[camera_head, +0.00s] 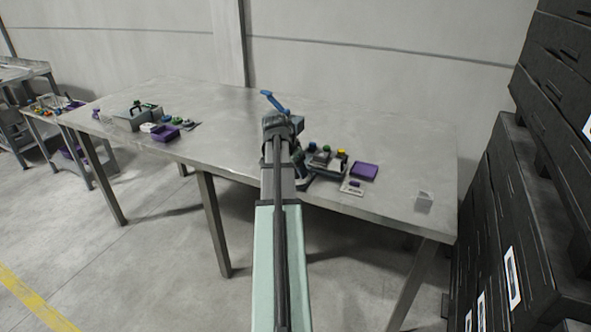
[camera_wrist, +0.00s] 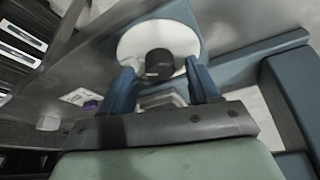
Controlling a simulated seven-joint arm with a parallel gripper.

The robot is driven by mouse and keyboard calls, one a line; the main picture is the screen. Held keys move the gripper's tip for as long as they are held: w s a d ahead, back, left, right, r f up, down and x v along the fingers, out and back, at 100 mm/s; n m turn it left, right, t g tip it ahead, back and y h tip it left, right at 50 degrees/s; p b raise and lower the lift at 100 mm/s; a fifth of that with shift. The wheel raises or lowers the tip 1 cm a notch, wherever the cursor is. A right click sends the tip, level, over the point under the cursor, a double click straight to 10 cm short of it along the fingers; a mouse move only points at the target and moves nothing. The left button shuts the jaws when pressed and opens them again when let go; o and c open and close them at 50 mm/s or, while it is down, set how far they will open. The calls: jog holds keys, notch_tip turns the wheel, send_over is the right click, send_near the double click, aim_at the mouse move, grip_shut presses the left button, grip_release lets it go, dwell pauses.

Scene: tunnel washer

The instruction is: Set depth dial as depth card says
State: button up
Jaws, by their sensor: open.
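In the wrist view a white round dial face (camera_wrist: 130,45) with a short black knob (camera_wrist: 159,64) at its middle lies just ahead of my gripper (camera_wrist: 160,72). The gripper's two blue fingers are apart, one on each side of the knob. I cannot tell whether they touch it, and I see no readable marks on the dial. A white card (camera_wrist: 73,96) with a purple piece lies to the left. Probably the same card (camera_head: 350,189) shows near the table's front edge in the head view. Its print is too small to read. My arm hides the dial in the head view.
A steel table (camera_head: 410,145) carries a dark unit with coloured knobs (camera_head: 325,158), a purple tray (camera_head: 364,171) and a small clear box (camera_head: 424,200). Another grey unit (camera_head: 137,117) and purple tray (camera_head: 165,134) stand at left. Black stacked crates (camera_head: 510,180) rise close on the right.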

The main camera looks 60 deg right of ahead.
jog(key=shift+d+f, duration=0.1)
jog(key=shift+f, duration=0.15)
jog(key=shift+c, duration=0.2)
jog(key=c, duration=1)
jog(key=shift+n, duration=0.4)
jog(key=n, duration=0.1)
jog(key=n+t, duration=0.1)
jog(key=n, duration=0.1)
jog(key=n+t, duration=0.1)
jog(key=n, duration=0.1)
jog(key=shift+s, duration=0.3)
jog(key=n+t, duration=0.1)
jog(key=n, duration=0.2)
jog(key=n+t, duration=0.1)
jog(key=n, duration=0.2)
jog(key=shift+s+d+y, duration=0.1)
jog(key=shift+y, duration=0.2)
